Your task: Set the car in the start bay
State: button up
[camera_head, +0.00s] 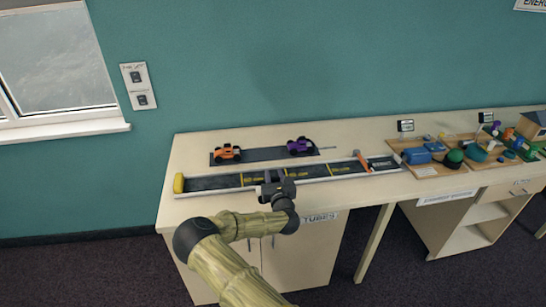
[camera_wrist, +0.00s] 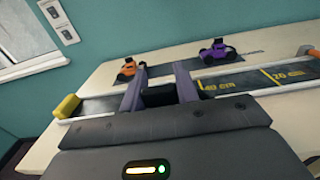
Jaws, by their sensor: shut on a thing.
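The track (camera_head: 222,183) is a long dark strip with pale rails and yellow distance marks. Its start bay (camera_head: 383,163), lettered START, is at the right end beside an orange gate (camera_head: 362,161). An orange car (camera_head: 227,152) and a purple car (camera_head: 299,146) stand on a dark mat behind the track. They also show in the wrist view, orange (camera_wrist: 127,71) and purple (camera_wrist: 217,52). My gripper (camera_head: 273,187) is over the middle of the track, left of the bay. In the wrist view its jaws (camera_wrist: 160,85) are shut on a dark thing (camera_wrist: 158,96), mostly hidden.
A yellow block (camera_head: 179,183) closes the track's left end. The mat (camera_head: 262,154) lies along the table (camera_head: 195,145) behind the track. Boards with colourful models (camera_head: 433,153) stand to the right of the track. The wall is close behind the table.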

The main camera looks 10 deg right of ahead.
jog(key=s+d+f+b, duration=0.1)
jog(key=s+f+b, duration=0.5)
jog(key=s+f, duration=0.3)
jog(key=s+f+b, duration=0.6)
jog(key=s+f, duration=0.4)
jog(key=f, duration=0.4)
jog(key=shift+d+f, duration=0.35)
jog(key=shift+d, duration=0.1)
